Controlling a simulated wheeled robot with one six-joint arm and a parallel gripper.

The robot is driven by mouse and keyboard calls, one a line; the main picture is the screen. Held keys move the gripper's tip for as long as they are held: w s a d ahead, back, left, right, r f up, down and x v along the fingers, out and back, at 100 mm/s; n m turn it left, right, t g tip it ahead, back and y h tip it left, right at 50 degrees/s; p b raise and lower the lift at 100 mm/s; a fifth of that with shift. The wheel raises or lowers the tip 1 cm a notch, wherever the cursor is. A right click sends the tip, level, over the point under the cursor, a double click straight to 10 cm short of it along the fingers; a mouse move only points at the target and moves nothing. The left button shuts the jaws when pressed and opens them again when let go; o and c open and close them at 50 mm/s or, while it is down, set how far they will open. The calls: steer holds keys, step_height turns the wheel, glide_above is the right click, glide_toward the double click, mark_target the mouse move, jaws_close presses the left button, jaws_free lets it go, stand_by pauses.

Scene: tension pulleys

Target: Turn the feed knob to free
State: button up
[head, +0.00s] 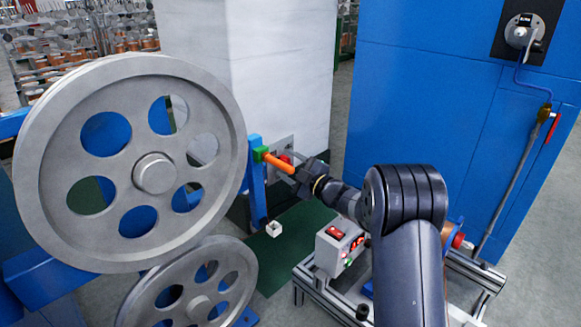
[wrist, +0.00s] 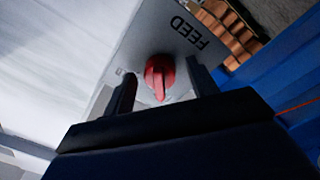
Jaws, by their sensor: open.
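The feed knob (wrist: 160,76) is red, with a raised grip bar, on a grey plate (wrist: 151,38) marked FEED in the wrist view. The bar points roughly down in that picture. My gripper (wrist: 161,68) is open, with one dark finger on each side of the knob. A gap shows on both sides, so the fingers do not appear to touch it. A small marking by the left finger is partly hidden and unreadable. In the head view my gripper (head: 302,174) reaches toward the plate (head: 279,146) on the white cabinet; the knob is small and partly hidden there.
A large grey pulley wheel (head: 150,215) stands at the left. A control box (head: 331,253) sits below my arm. A blue cabinet (head: 425,100) fills the right.

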steer(key=p+v, duration=0.3)
steer(key=v, duration=0.7)
steer(key=shift+s+d, duration=0.25)
steer(key=shift+s, duration=0.05)
steer(key=shift+f, duration=0.1)
steer(key=b+x, duration=0.2)
steer(key=x, duration=0.8)
steer(key=shift+w+a+b, duration=0.25)
steer(key=shift+w+b, duration=0.05)
